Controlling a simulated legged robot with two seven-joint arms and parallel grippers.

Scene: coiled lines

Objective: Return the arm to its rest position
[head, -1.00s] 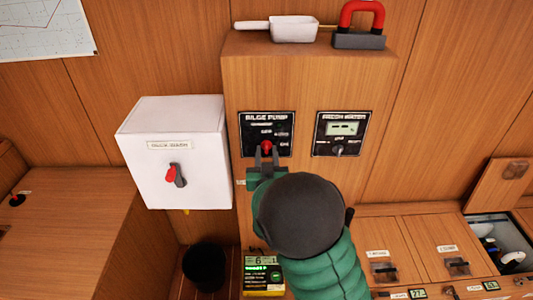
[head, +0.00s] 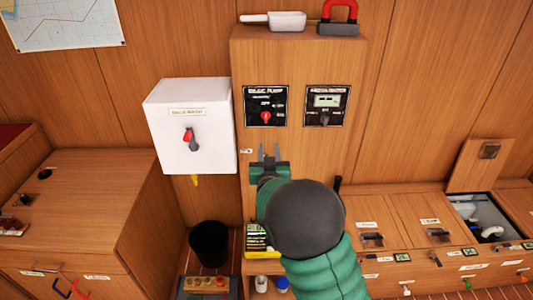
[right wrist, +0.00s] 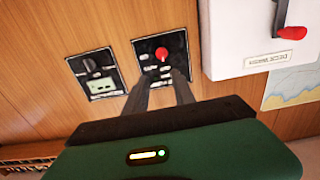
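My right gripper (head: 269,153) is in front of the wooden cabinet, below the bilge pump panel (head: 266,105). Its two grey fingers are apart with nothing between them, and they stand clear of the panel's red knob (head: 266,117). In the right wrist view the fingers (right wrist: 161,88) point toward the same panel (right wrist: 163,55) and its red knob (right wrist: 162,54). My green right arm covers part of the cabinet's lower front. My left gripper is not in view.
A white box (head: 189,127) with a red-and-grey handle sits left of the panel. A second panel (head: 326,105) is to the right. A black bin (head: 209,243) stands below. An open hatch (head: 481,218) is at the right. A scoop (head: 287,21) and red-handled block (head: 338,27) lie on top.

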